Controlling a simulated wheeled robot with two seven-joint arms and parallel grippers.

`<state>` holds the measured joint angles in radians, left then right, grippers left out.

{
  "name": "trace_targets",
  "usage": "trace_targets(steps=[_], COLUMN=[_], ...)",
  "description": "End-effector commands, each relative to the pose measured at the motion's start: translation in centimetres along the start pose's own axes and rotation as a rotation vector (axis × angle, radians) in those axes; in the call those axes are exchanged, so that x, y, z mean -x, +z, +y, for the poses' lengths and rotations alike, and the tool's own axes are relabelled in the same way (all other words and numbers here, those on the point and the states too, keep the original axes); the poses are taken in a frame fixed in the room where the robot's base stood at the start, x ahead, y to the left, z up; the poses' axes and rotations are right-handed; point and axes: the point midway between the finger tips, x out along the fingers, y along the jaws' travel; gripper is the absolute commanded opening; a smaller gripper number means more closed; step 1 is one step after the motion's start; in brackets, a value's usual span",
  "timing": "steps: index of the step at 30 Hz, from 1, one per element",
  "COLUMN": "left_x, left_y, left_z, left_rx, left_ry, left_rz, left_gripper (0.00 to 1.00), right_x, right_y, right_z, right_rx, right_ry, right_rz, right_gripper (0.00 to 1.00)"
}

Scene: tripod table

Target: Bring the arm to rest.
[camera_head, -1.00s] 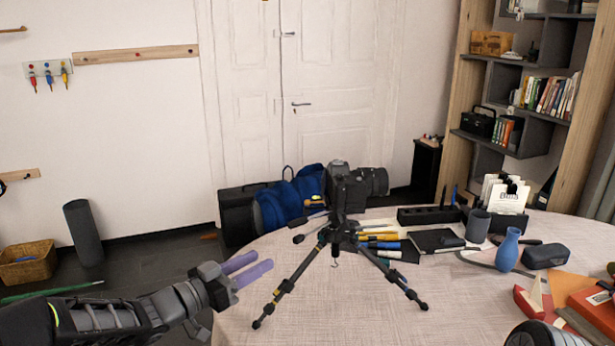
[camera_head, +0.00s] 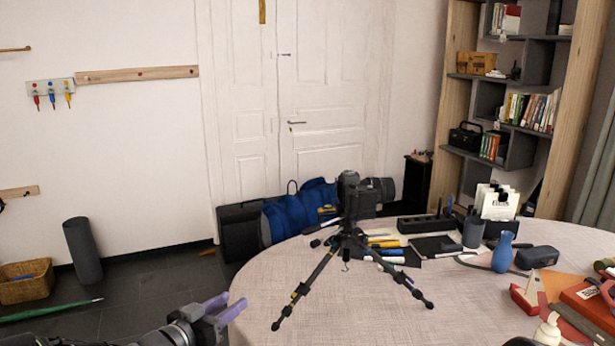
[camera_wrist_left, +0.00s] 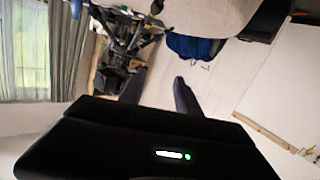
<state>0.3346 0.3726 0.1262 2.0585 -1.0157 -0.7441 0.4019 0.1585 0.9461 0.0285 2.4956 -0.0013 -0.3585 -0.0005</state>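My left gripper (camera_head: 226,306) is low in the head view, by the table's near left edge, with its two purple fingers apart and nothing between them. The fingers also show, spread, in the left wrist view (camera_wrist_left: 158,85). A black camera (camera_head: 350,196) sits on a small tripod (camera_head: 348,243), whose legs stand splayed on the round table (camera_head: 330,318). The gripper is apart from the tripod, to its lower left. My right gripper does not show; only a small dark part is at the head view's bottom right edge.
A blue vase (camera_head: 503,252), a grey cup (camera_head: 473,232), a dark case (camera_head: 537,257) and a black organiser (camera_head: 426,223) stand on the table's right half. Red and orange items (camera_head: 590,302) lie at the front right. A blue bag (camera_head: 290,215) is behind the table. The table's front middle is clear.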

Motion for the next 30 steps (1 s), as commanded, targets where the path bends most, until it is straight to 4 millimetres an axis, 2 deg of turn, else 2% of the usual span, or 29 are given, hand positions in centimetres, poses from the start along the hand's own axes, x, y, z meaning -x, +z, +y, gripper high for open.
trace_targets(steps=[1, 5, 8, 9, 11, 12, 14, 15, 18, 21, 24, 27, 30], left_x=[0.0, 0.4, 1.2, 1.8, 3.2, 4.3, 6.4, 8.0, 12.5, 16.9, 20.3, 22.1, 22.6], left_y=[1.8, 7.0, 12.4, 14.8, 18.9, 21.8, 25.8, 28.2, 33.4, 36.9, 38.9, 39.8, 40.2], left_z=[-0.1, -0.2, 0.7, 1.3, 2.8, 4.1, 6.3, 7.9, 12.3, 16.4, 19.5, 21.5, 22.4], left_rx=[0.032, 0.114, 0.197, 0.233, 0.298, 0.342, 0.406, 0.448, 0.543, 0.622, 0.673, 0.68, 0.676], left_ry=[-0.025, -0.097, -0.147, -0.167, -0.194, -0.21, -0.23, -0.242, -0.263, -0.28, -0.29, -0.274, -0.259], left_rz=[-0.036, -0.142, -0.26, -0.316, -0.418, -0.493, -0.607, -0.683, -0.867, -1.023, -1.131, -1.191, -1.215], left_gripper=[0.39, 0.39, 0.39, 0.39, 0.39, 0.39, 0.39, 0.39, 0.39, 0.39, 0.39, 0.39, 0.39], right_x=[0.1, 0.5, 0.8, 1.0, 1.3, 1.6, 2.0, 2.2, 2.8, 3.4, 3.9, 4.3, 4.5], right_y=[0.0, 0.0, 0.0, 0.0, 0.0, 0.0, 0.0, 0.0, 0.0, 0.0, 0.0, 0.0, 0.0], right_z=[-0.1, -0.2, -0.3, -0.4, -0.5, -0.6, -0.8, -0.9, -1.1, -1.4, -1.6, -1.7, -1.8], right_rx=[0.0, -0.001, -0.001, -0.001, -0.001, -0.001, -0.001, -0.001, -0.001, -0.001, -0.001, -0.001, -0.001], right_ry=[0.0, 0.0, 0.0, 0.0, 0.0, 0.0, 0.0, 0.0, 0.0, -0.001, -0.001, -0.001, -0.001], right_rz=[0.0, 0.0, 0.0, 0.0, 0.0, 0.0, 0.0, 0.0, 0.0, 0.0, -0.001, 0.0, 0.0], right_gripper=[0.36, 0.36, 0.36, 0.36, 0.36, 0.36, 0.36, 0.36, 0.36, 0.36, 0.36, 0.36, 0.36])
